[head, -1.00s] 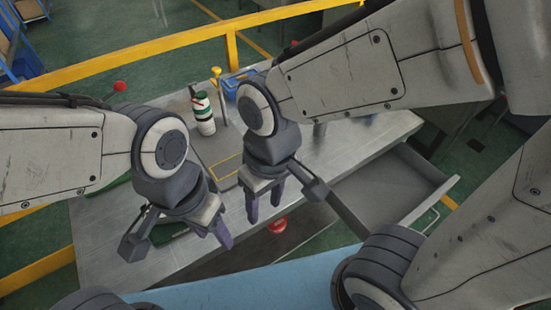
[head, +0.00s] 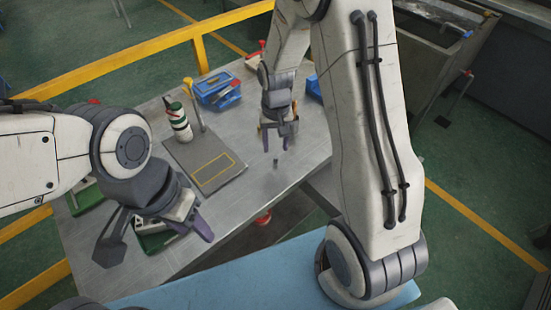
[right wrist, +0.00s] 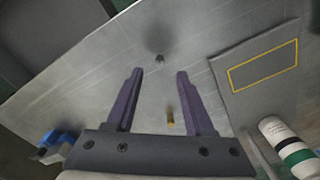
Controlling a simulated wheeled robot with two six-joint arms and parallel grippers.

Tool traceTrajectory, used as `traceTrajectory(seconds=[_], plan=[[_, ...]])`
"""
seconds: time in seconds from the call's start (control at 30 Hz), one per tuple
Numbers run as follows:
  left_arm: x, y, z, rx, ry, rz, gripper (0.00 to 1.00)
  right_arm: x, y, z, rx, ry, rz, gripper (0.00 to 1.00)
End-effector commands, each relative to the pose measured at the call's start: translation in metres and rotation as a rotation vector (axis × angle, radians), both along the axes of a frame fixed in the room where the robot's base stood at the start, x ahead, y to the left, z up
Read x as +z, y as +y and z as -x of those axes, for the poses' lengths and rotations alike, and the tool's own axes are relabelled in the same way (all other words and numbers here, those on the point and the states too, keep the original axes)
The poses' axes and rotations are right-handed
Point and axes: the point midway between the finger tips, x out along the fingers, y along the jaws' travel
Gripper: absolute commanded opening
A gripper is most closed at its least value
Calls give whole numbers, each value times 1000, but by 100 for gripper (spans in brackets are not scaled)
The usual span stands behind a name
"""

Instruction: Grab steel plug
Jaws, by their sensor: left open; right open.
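The steel plug (head: 276,163), a small dark grey cylinder, stands on the bare metal table; in the right wrist view it is a small dark piece (right wrist: 159,58) just beyond the fingertips, about midway between them. My right gripper (head: 276,148) is open and points down at the table, with its fingers a little behind the plug in the head view. In the right wrist view its jaws (right wrist: 159,74) are apart, and the plug is not between them. My left gripper (head: 190,228) is open over the table's left front, by a green case.
A small brass piece (right wrist: 170,119) shows between the right fingers, lower in the wrist view. A grey board with a yellow outline (head: 234,178) lies left, with a striped bottle (head: 178,124) on it. A blue bin (head: 217,86) stands behind. Bare table surrounds the plug.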

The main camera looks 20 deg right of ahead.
Motion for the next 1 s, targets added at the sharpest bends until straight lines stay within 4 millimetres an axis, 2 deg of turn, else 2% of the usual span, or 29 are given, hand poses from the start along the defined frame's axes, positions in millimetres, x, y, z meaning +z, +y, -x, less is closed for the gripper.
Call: traceTrajectory(seconds=[0.33, 0.47, 0.67, 0.8, 1.0], plan=[[13, 0, 0, 0, 0, 0, 50, -44, 0, 0, 1, 4, 0, 53], [13, 0, 0, 0, 0, 0, 50, -51, 0, -1, 1, 1, 0, 53], [13, 0, 0, 0, 0, 0, 50, -51, 0, -1, 1, 0, 0, 53], [13, 0, 0, 0, 0, 0, 50, -51, 0, -1, 1, 0, 0, 0], [13, 0, 0, 0, 0, 0, 50, -51, 0, -1, 1, 0, 0, 0]])
